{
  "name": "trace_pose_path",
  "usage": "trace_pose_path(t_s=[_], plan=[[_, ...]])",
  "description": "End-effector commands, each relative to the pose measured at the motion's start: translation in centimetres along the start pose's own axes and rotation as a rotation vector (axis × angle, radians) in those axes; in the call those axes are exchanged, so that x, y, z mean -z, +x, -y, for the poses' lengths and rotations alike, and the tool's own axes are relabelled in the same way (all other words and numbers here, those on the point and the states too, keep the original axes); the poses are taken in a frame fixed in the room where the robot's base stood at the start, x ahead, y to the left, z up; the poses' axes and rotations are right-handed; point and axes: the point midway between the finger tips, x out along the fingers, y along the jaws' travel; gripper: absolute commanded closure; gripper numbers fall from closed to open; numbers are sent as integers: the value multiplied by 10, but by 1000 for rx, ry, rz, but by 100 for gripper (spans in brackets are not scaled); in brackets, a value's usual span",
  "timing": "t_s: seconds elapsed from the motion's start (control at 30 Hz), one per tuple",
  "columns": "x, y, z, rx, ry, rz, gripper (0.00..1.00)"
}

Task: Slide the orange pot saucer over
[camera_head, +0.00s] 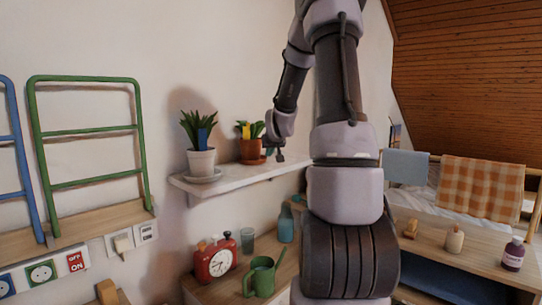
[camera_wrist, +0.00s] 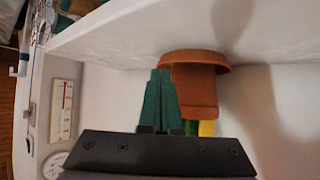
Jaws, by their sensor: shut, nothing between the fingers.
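The orange saucer (camera_head: 254,162) lies on the white wall shelf (camera_head: 235,182) under a terracotta pot (camera_head: 250,150) with a leafy plant and a yellow tag. The saucer (camera_wrist: 195,56) and its pot (camera_wrist: 197,88) appear upside down in the wrist view, with the shelf (camera_wrist: 125,35) above them. My gripper (camera_head: 279,157) is just right of the saucer, low over the shelf. In the wrist view its green fingers (camera_wrist: 160,75) are together and empty, with their tips close beside the saucer's rim. I cannot tell whether they touch it.
A white pot (camera_head: 201,163) with a plant and blue tag stands on a pale saucer (camera_head: 203,177) at the shelf's left. Below are a red alarm clock (camera_head: 215,260), a green watering can (camera_head: 263,277) and a glass (camera_head: 247,241). Shelf between the pots is clear.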

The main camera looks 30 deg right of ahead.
Motion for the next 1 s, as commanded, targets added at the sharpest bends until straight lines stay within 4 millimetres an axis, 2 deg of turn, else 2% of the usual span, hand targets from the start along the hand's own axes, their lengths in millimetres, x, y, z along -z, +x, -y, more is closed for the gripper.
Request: trace_pose_path(t_s=[0.2, 0.33, 0.37, 0.5, 0.87, 1.0], plan=[[25, 38, 1, 1, 1, 1, 100], [36, 53, 1, 1, 0, 1, 100], [32, 55, 0, 0, 1, 4, 100], [24, 60, 0, 0, 0, 3, 100], [18, 61, 0, 0, 1, 8, 100], [8, 49, 0, 0, 2, 13, 100]])
